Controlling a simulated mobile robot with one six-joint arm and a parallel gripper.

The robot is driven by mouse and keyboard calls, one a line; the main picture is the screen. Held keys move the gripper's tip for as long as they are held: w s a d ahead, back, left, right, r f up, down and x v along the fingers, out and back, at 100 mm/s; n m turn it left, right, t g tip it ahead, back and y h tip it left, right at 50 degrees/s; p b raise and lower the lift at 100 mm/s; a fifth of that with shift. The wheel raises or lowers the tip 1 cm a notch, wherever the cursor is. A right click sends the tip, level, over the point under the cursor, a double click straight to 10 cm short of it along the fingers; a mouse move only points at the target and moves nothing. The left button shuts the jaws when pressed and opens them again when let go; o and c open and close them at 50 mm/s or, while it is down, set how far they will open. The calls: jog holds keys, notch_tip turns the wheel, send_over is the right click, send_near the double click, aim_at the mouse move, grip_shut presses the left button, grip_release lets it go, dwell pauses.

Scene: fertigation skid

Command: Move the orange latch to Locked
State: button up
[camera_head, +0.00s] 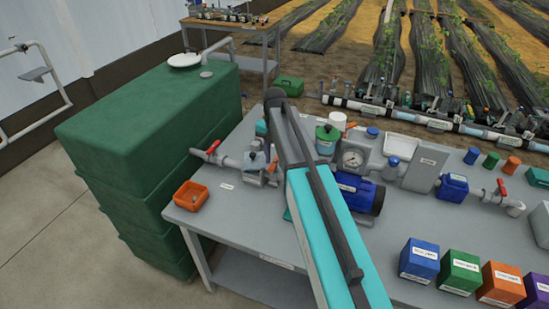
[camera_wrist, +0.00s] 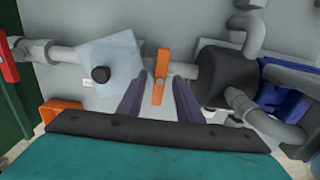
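The orange latch (camera_wrist: 161,75) is a narrow upright bar in the wrist view, with a small round pivot near its middle. It sits across the grey pipe, between a clear square-lidded housing (camera_wrist: 112,66) on the left and a dark round pump part (camera_wrist: 228,76) on the right. My gripper (camera_wrist: 159,88) is open, with one dark finger on each side of the latch's lower half. Gaps show between fingers and latch; I cannot tell their depth apart. No Locked mark is readable.
In the head view, the grey skid table (camera_head: 235,223) carries a red-handled valve (camera_head: 212,147), an orange tray (camera_head: 191,195), a gauge (camera_head: 352,159) and a blue motor (camera_head: 357,192). Labelled boxes (camera_head: 420,259) line the front right.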

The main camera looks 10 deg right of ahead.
grip_shut()
jog(key=shift+m, duration=0.3)
jog(key=m, duration=0.6)
jog(key=shift+m, duration=0.3)
jog(key=m, duration=1)
jog(key=shift+w+m, duration=0.1)
jog(key=shift+m, duration=0.3)
jog(key=shift+o, duration=0.5)
grip_release()
